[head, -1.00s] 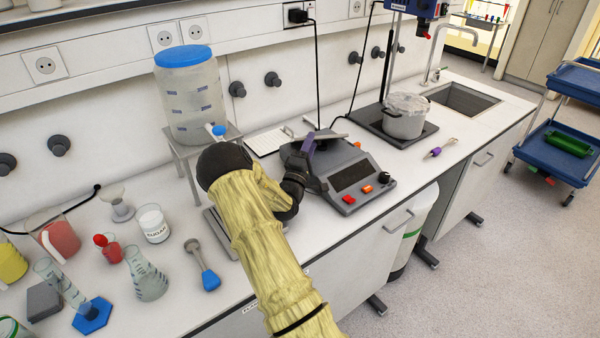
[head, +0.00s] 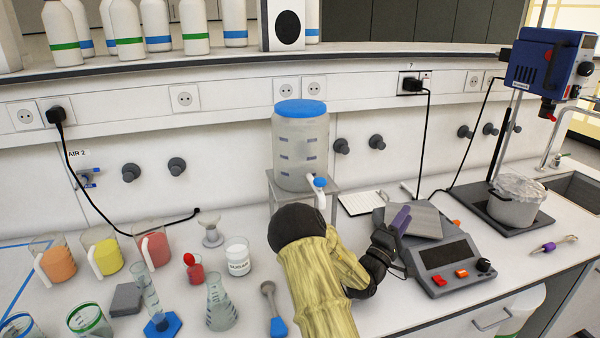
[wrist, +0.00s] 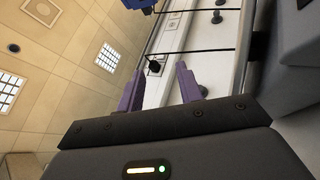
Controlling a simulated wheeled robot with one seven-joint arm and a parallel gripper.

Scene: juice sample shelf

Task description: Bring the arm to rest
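My arm, in a pale yellow sleeve, reaches over the bench in the head view. My gripper (head: 400,220) has purple fingers and is beside the left part of the grey balance (head: 448,256), above the bench. Whether it touches the balance cannot be told. In the wrist view the two fingers of my gripper (wrist: 160,88) stand apart with nothing between them. That view looks sideways along the wall and up to the ceiling.
A clear dispenser with a blue lid (head: 302,150) stands on a stand behind my arm. Beakers, flasks and a sugar jar (head: 238,258) crowd the left bench. A pot (head: 516,205) stands under the blue stirrer (head: 548,65) at right. Bottles line the upper shelf.

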